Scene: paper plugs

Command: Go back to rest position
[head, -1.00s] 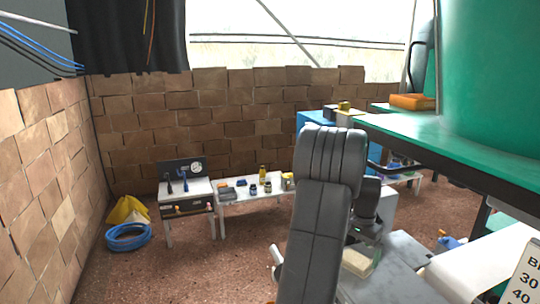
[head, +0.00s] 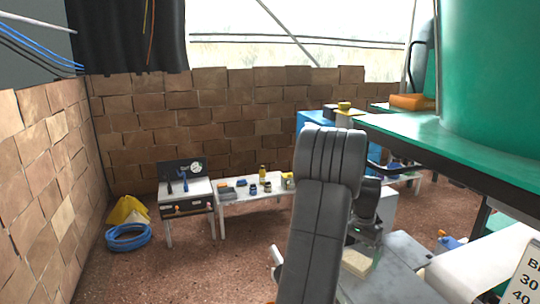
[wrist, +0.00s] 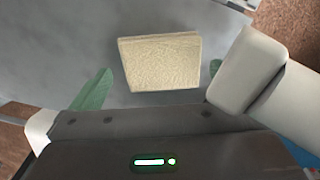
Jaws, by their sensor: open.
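My gripper (wrist: 155,78) is open in the wrist view, with one green finger pad at the left and part of another at the right. A beige block (wrist: 160,62) lies on a grey surface between and beyond the fingers. Nothing is seen held in the fingers. In the head view the block (head: 357,261) rests on the grey top (head: 395,265), just right of my arm's large dark link. My gripper's end is low beside that link, near the block, and partly hidden by it. Whether it touches the block is unclear.
A green-topped table (head: 440,138) carries a large green tank (head: 495,80) on the right. A white bench (head: 240,198) with small bottles stands by the brick wall (head: 240,120). A blue coiled hose (head: 128,238) lies at left. The brown floor between is open.

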